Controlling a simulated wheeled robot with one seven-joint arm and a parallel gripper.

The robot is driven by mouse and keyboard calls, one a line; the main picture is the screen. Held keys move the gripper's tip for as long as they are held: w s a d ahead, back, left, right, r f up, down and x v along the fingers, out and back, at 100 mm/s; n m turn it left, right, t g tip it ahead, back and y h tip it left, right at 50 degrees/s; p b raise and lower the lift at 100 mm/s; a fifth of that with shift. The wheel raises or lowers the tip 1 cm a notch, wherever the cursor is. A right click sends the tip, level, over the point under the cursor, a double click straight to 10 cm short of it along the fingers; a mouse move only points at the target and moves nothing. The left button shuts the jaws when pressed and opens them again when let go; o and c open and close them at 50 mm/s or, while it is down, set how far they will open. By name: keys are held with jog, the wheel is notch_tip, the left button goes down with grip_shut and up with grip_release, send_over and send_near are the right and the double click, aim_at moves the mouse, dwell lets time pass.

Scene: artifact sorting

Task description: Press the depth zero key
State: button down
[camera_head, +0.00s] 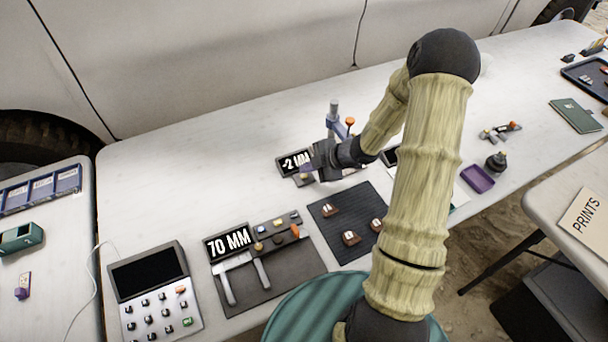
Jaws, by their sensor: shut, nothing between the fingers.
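The depth gauge display (295,161) reads "-2 MM" in white on black and stands on the middle of the white table. Its small base (302,182) shows just below the screen, with a small yellowish spot on it close to my fingertips. My gripper (312,170) is shut and empty, right at the display's right side and over the base. I cannot tell whether the fingertips touch a key. A blue-grey stand (334,122) with an orange knob rises behind my gripper. My gripper and arm hide part of the gauge, and the zero key cannot be made out clearly.
A "70 MM" display (228,242) with calipers stands at front left, beside a keypad device (155,290). A dark mat (325,222) with several brown pieces lies in front of the gauge. A purple tray (478,178) is to the right. The table left of the gauge is clear.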

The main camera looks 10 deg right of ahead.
jog(key=shift+f, duration=0.25)
jog(key=shift+f+b, duration=0.3)
jog(key=shift+f, duration=0.05)
dwell(0.6)
jog(key=shift+r+p, duration=0.8)
jog(key=shift+p, duration=0.05)
notch_tip(320, 180, up, 5)
jog(key=p, duration=0.5)
dwell(1.0)
